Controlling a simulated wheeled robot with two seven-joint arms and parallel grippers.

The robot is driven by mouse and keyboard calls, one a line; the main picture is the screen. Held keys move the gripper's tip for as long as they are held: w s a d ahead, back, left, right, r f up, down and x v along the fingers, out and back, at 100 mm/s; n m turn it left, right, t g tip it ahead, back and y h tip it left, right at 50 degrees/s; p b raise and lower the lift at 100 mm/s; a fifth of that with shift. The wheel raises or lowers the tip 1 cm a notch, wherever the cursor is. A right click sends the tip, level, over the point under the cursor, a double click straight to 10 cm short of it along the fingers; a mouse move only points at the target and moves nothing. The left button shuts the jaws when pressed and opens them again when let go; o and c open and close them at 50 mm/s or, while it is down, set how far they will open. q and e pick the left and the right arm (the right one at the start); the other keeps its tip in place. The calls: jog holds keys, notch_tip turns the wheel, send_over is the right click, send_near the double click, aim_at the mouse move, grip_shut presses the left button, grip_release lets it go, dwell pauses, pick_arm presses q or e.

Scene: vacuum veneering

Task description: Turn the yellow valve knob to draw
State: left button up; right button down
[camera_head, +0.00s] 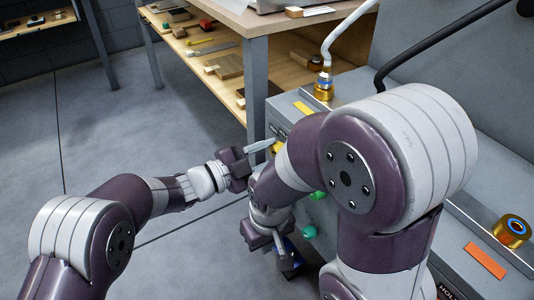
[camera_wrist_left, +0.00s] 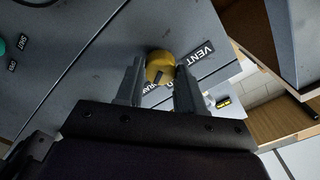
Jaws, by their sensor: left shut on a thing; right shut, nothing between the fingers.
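The yellow valve knob (camera_wrist_left: 160,65) sits on the grey panel between the fingers of my left gripper (camera_wrist_left: 158,84), which is shut on it. A dark mark shows on the knob's lower side in the left wrist view. A VENT label (camera_wrist_left: 195,57) lies to the right of the knob. A second label (camera_wrist_left: 154,94) below it is partly hidden by the knob and fingers. In the head view the knob (camera_head: 279,147) is mostly hidden behind my right arm, with my left gripper (camera_head: 264,146) reaching it from the left. My right gripper (camera_head: 287,262) is low at the cabinet front, shut and empty.
Green knobs (camera_head: 309,231) sit on the cabinet front beside my right arm. A brass fitting with a white hose (camera_head: 324,86) stands on the cabinet top. A wooden bench (camera_head: 255,19) with a loaded shelf is behind. A teal knob (camera_wrist_left: 2,47) shows at the left wrist view's edge.

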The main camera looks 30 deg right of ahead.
pick_arm(q)
jog(key=o, duration=1)
jog(key=shift+o, duration=0.2)
jog(key=shift+a, duration=0.15)
jog(key=s+a+p, duration=0.1)
jog(key=a+p, duration=0.3)
jog(key=a, duration=0.8)
jog(key=shift+a+p, duration=0.25)
jog(key=shift+p, duration=0.05)
jog(key=shift+f, duration=0.1)
